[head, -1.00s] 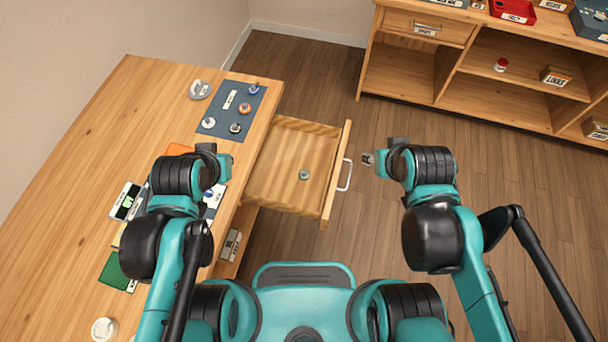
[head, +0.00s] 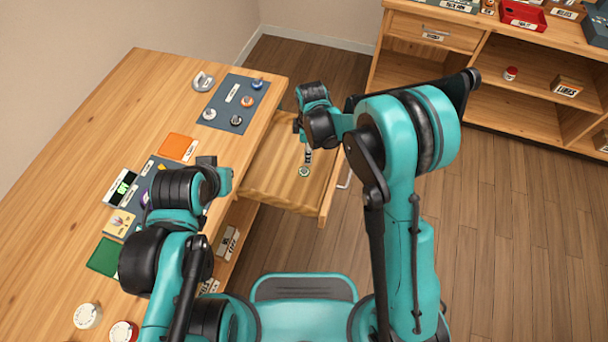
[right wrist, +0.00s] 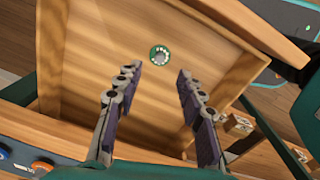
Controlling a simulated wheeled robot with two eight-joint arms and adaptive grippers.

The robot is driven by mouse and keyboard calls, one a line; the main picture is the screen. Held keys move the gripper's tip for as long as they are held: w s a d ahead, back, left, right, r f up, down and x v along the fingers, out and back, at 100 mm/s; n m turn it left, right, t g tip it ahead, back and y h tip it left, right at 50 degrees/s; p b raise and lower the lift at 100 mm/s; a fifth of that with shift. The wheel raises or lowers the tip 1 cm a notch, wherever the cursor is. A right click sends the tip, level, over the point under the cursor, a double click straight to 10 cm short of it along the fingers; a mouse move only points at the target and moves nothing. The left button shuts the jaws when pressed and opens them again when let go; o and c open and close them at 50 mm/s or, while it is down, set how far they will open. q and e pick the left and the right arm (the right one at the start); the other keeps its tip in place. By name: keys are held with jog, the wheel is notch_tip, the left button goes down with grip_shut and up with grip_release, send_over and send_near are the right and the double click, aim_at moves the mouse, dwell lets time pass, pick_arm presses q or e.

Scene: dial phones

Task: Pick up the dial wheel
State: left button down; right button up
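The dial wheel (head: 304,171) is a small round green and white disc lying on the floor of the open wooden drawer (head: 262,180). In the right wrist view the wheel (right wrist: 160,56) shows beyond the fingertips, between their lines. My right gripper (right wrist: 158,72) is open and empty, pointing down into the drawer above the wheel. In the head view the right gripper (head: 307,158) hangs over the drawer, just above the wheel, not visibly touching it. My left gripper (head: 222,172) is over the desk's right edge; its fingers are too small to tell open from shut.
The desk (head: 60,190) holds a grey mat (head: 222,97) with several knobs, an orange pad (head: 175,147) and a green pad (head: 104,258). The drawer front (head: 331,186) and side walls stand around the wheel. A shelf (head: 480,85) stands at the back right.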

jog(key=b, duration=0.1)
send_over(304, 169)
jog(key=shift+n, duration=0.4)
jog(key=f, duration=0.4)
jog(key=shift+s+d+f, duration=0.1)
jog(key=shift+d+f, duration=0.15)
jog(key=shift+f, duration=0.1)
jog(key=f+b, duration=0.1)
jog(key=f, duration=0.1)
jog(key=f+b, duration=0.2)
jog(key=f, duration=0.1)
jog(key=shift+w+a+f, duration=0.2)
jog(key=shift+a+f, duration=0.05)
jog(key=shift+f, duration=0.1)
jog(key=shift+r, duration=0.1)
grip_shut()
